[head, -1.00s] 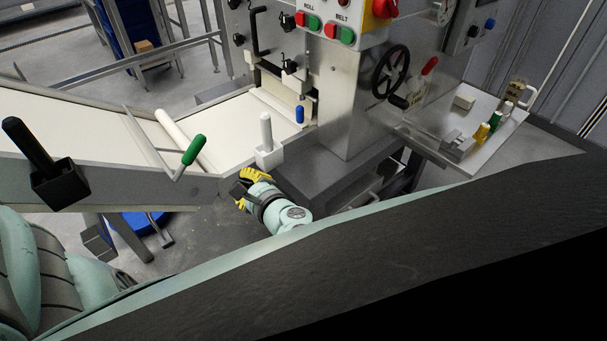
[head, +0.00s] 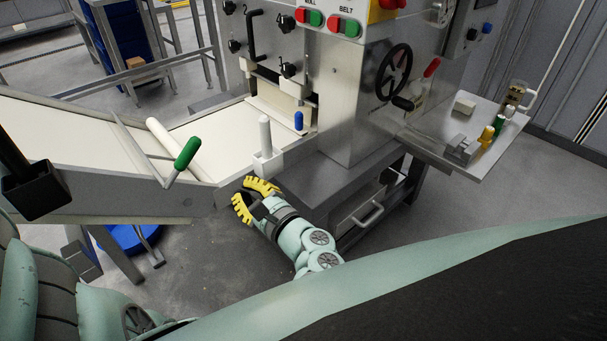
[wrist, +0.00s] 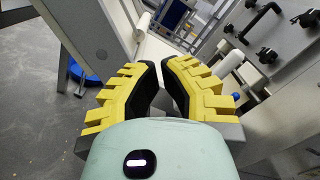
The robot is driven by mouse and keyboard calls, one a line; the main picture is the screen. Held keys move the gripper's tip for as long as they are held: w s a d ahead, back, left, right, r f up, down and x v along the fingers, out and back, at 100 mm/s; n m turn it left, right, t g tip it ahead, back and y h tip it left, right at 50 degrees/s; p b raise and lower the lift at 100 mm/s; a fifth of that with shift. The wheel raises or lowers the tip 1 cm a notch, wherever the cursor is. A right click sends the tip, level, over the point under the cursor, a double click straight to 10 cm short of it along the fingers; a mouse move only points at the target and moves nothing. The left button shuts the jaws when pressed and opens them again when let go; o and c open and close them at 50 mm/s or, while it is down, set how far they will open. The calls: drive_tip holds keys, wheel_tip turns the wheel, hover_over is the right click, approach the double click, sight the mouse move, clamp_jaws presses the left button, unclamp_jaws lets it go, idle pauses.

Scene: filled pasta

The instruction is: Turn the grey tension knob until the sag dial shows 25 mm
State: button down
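My gripper (head: 242,189) has yellow ribbed fingers with black inner pads. It is below and in front of the upright pale grey handle (head: 265,134) on its white block, apart from it. In the wrist view my gripper (wrist: 159,62) has its fingers apart, tips close together, nothing between them. I cannot pick out the grey tension knob for certain. Several black knobs (head: 288,70) sit on the machine's front.
A belt table with a green-handled lever (head: 187,153) lies left. A black handwheel (head: 394,72) and a side shelf (head: 480,157) with small items stand right. A blue-tipped peg (head: 299,121) is near the roller opening. Open floor (head: 215,262) lies below.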

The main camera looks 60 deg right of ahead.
sight(189, 150)
drive_tip(key=w+r+p, duration=0.1)
drive_tip(key=w+r, duration=0.2)
drive_tip(key=w, duration=0.7)
drive_tip(key=shift+a+r, duration=0.2)
drive_tip(key=shift+a, duration=0.1)
drive_tip(key=shift+w+a+r+n, duration=0.15)
drive_tip(key=shift+r+n, duration=0.4)
drive_tip(key=shift+n, duration=0.15)
drive_tip(key=a+r+n+b, duration=0.1)
drive_tip(key=n, duration=0.1)
drive_tip(key=a+r+n+b, duration=0.1)
drive_tip(key=n, duration=0.1)
drive_tip(key=shift+w+r+b, duration=0.2)
drive_tip(key=shift+r+b, duration=0.1)
drive_tip(key=shift+b, duration=0.1)
drive_tip(key=shift+w+a+r+n+y+b, duration=0.1)
drive_tip(key=shift+a+r+n+b, duration=0.3)
drive_tip(key=shift+n, duration=0.35)
drive_tip(key=shift+w+a+r+n+y+b, duration=0.1)
drive_tip(key=shift+a+r+n+b, duration=0.15)
drive_tip(key=shift+a+n+b, duration=0.35)
drive_tip(key=shift+w+a+r+n+y+b, duration=0.1)
drive_tip(key=shift+a+r+n+b, duration=0.25)
drive_tip(key=shift+n, duration=0.5)
drive_tip(key=shift+w+d, duration=0.1)
